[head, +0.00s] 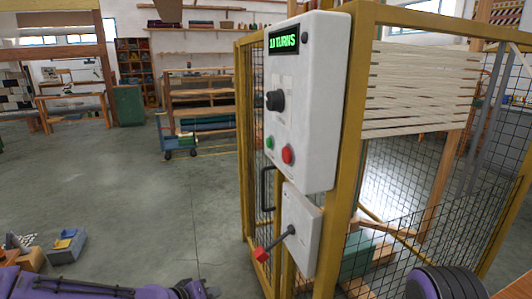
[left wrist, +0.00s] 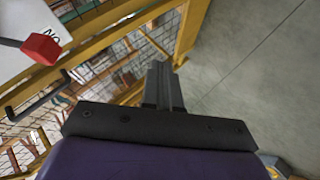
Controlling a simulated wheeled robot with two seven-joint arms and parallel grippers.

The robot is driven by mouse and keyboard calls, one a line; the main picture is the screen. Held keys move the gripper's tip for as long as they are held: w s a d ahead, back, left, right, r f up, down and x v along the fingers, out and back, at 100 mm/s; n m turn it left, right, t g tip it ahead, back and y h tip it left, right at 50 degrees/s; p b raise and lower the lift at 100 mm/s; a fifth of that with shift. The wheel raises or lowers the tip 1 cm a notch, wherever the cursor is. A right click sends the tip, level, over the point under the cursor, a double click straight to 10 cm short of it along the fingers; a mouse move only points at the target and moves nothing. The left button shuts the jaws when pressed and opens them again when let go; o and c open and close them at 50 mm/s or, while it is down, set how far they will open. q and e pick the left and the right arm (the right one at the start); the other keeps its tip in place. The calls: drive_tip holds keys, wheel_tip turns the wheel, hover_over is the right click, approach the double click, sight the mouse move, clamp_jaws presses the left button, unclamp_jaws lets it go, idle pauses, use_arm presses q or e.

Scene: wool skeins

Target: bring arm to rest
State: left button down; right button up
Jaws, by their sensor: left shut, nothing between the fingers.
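My left arm comes in low from the left in the head view, and its gripper (head: 195,289) is at the bottom edge, partly cut off. In the left wrist view the two dark fingers of this gripper (left wrist: 163,86) are together with nothing between them. It is apart from the cage and the lever. A purple and black ribbed part of my body shows at the bottom right of the head view. My right gripper is not in view.
A yellow mesh cage (head: 355,100) carries a white control box (head: 315,120) reading "10 TURNS". Below is a lever with a red handle (head: 261,254), also in the left wrist view (left wrist: 41,48). Cream yarn (head: 420,85) stretches behind. A blue cart (head: 170,140) stands farther back; floor at left is mostly clear.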

use_arm(q)
drive_tip(key=s+a+f+n+g+y, duration=0.1)
drive_tip(key=s+a+f+n+y, duration=0.15)
drive_tip(key=s+f, duration=0.55)
drive_tip(key=s+a+f+n+g+y, duration=0.2)
drive_tip(key=s+a+f+y, duration=0.1)
drive_tip(key=s+f, duration=0.5)
drive_tip(key=s+a+f+m+g+y, duration=0.1)
drive_tip(key=s+a+f+g+y, duration=0.1)
drive_tip(key=s+a, duration=0.5)
drive_tip(key=s+a+f+m+g+y, duration=0.1)
drive_tip(key=s+a+f+m+y, duration=0.15)
drive_tip(key=s, duration=0.95)
wheel_tip(320, 180, up, 15)
drive_tip(key=w+n+p, duration=0.1)
drive_tip(key=p, duration=1.4)
drive_tip(key=shift+h, duration=0.3)
drive_tip(key=shift+w+r, duration=0.1)
